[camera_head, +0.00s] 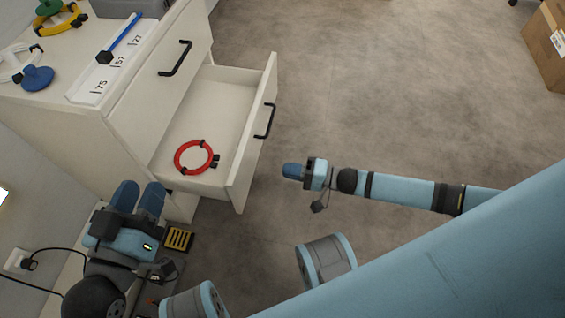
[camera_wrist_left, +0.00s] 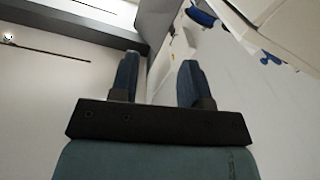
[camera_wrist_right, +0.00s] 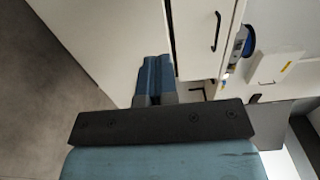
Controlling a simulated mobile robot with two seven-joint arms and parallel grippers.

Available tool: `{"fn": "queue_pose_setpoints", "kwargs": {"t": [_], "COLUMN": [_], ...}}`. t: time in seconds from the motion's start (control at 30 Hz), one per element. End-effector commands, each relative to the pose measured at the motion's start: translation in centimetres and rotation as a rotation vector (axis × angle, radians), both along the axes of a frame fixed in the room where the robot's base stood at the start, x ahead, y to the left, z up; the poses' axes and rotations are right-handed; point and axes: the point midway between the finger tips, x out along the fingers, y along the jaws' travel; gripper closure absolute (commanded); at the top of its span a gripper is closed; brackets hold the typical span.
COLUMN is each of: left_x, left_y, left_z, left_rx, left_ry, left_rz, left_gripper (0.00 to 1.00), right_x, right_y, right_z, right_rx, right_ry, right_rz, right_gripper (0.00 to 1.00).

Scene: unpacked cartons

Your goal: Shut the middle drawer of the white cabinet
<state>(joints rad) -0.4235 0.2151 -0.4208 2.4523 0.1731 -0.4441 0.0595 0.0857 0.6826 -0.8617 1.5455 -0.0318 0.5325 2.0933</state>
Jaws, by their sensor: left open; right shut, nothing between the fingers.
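The white cabinet (camera_head: 60,125) stands at the left in the head view. Its middle drawer (camera_head: 252,150) is pulled well out, with a black bar handle (camera_head: 264,121) on its front. A red cable ring (camera_head: 178,158) lies inside the drawer. My right gripper (camera_head: 290,170) is shut and empty, just right of the drawer front, with a gap seen from above. In the right wrist view its closed fingers (camera_wrist_right: 154,78) show against white panels. My left gripper (camera_head: 139,194) is open and empty beside the cabinet's near side; its spread fingers show in the left wrist view (camera_wrist_left: 157,80).
The top drawer (camera_head: 170,65) is shut. On the cabinet top are coiled cables, a blue disc (camera_head: 37,78) and a blue-handled tool (camera_head: 122,36). A cardboard carton (camera_head: 545,45) stands far right. A wall socket with cables (camera_head: 18,260) is lower left. The floor right of the drawer is open.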

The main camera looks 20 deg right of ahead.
Motion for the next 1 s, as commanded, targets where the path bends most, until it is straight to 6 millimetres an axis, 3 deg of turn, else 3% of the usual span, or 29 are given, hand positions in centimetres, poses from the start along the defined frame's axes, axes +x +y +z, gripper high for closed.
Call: {"fn": "queue_pose_setpoints", "kwargs": {"t": [0.23, 0.5, 0.7, 1.0], "left_x": [-0.1, 1.1, 1.5, 1.5], "left_y": [-0.2, 0.6, 0.8, 0.8], "left_z": [-3.3, -3.0, -2.6, -2.5], "left_rx": [0.045, 0.120, 0.144, 0.148], "left_ry": [0.074, -0.054, -0.097, -0.101], "left_rz": [-0.030, -0.020, -0.016, -0.015], "left_gripper": [0.57, 0.57, 0.57, 0.57], "right_x": [3.1, 5.7, 6.4, 6.4], "right_y": [4.7, 8.4, 9.5, 9.6], "right_z": [-0.3, -0.3, -0.1, 0.0], "right_rx": [0.004, 0.002, 0.000, 0.000], "right_ry": [-0.005, -0.003, -0.001, -0.001], "right_rz": [0.001, -0.001, -0.001, -0.001], "right_gripper": [1.00, 1.00, 1.00, 1.00]}}
